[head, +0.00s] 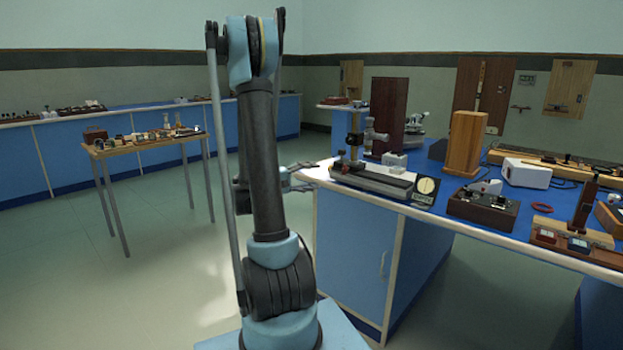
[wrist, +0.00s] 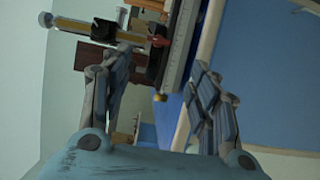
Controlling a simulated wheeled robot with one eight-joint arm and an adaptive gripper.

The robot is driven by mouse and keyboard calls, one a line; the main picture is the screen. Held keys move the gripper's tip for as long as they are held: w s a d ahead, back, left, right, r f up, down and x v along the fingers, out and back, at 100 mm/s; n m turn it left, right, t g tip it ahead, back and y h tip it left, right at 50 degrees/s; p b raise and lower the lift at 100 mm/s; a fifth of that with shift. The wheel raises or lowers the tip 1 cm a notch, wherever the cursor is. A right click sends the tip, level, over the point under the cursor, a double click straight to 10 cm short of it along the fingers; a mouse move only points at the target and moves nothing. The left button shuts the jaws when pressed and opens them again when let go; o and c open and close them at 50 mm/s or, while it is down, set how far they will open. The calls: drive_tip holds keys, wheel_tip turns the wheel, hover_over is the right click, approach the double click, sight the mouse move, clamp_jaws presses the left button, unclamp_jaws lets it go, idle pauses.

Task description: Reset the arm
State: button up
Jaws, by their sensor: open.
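My arm rises in front of the head camera and hides part of my gripper (head: 304,174). In the head view the gripper shows beside the arm, at the near left corner of the blue bench (head: 358,235). In the wrist view the fingers of my gripper (wrist: 160,68) are spread apart, with nothing held between them. Beyond them an instrument with a scale bar (wrist: 179,48) shows tilted in the picture, with a small brass knob (wrist: 160,97). I cannot tell the exact distance from the fingertips to it.
A spectrometer-like instrument (head: 372,183) stands near the bench's front edge. A wooden block (head: 464,143), a white box (head: 526,173) and a dark box (head: 482,208) stand farther right. A small wooden table (head: 150,143) with parts stands left. The floor (head: 165,260) between is clear.

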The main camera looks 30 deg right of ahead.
idle(0.4)
drive_tip(key=s+a+f+y, duration=0.3)
drive_tip(key=s+a+y, duration=0.3)
drive_tip(key=s+a, duration=0.2)
drive_tip(key=s+a+f+t+y, duration=0.1)
drive_tip(key=s+a+f+y, duration=0.3)
drive_tip(key=s+a+y, duration=0.2)
drive_tip(key=s+a+f+t+y, duration=0.1)
drive_tip(key=s+a+f+y, duration=0.3)
drive_tip(key=s+a, duration=0.6)
drive_tip(key=a+y, duration=0.2)
drive_tip(key=a, duration=0.2)
